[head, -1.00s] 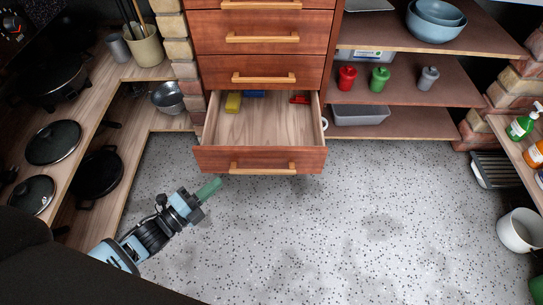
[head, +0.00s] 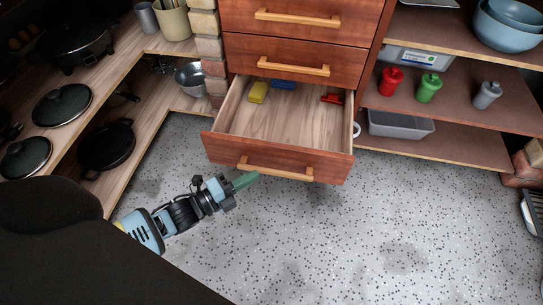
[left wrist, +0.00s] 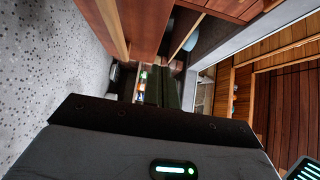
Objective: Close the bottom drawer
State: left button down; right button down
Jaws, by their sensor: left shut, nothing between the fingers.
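The bottom drawer (head: 222,148) of the red-brown wooden cabinet is pulled out in the head view. Its front has a light wooden bar handle (head: 276,168). Inside lie a yellow item (head: 258,92), a blue item (head: 283,84) and a red item (head: 332,98) near the back. My left gripper (head: 246,180) has green fingers, shut and empty. Its tips are just in front of the drawer front, near the left end of the handle; I cannot tell if they touch. The dark green fingers (left wrist: 166,88) show mid-picture in the left wrist view. My right gripper is not in view.
Shut drawers (head: 296,60) are above. Left are wooden shelves with lidded pans (head: 62,105) and a brick pillar (head: 208,55). Right are shelves with red, green and grey containers (head: 429,88) and a grey bin (head: 400,124). The speckled floor (head: 370,230) in front is clear.

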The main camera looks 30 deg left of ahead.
aim_at(283, 149)
pick_arm(q)
jog(key=w+b, duration=0.1)
jog(key=w, duration=0.1)
jog(key=w+d+b, duration=0.1)
jog(key=w, duration=0.2)
jog(key=w+d+b, duration=0.1)
jog(key=w, duration=0.2)
jog(key=shift+f, duration=0.1)
jog(key=shift+w+a, duration=0.1)
jog(key=shift+w, duration=0.45)
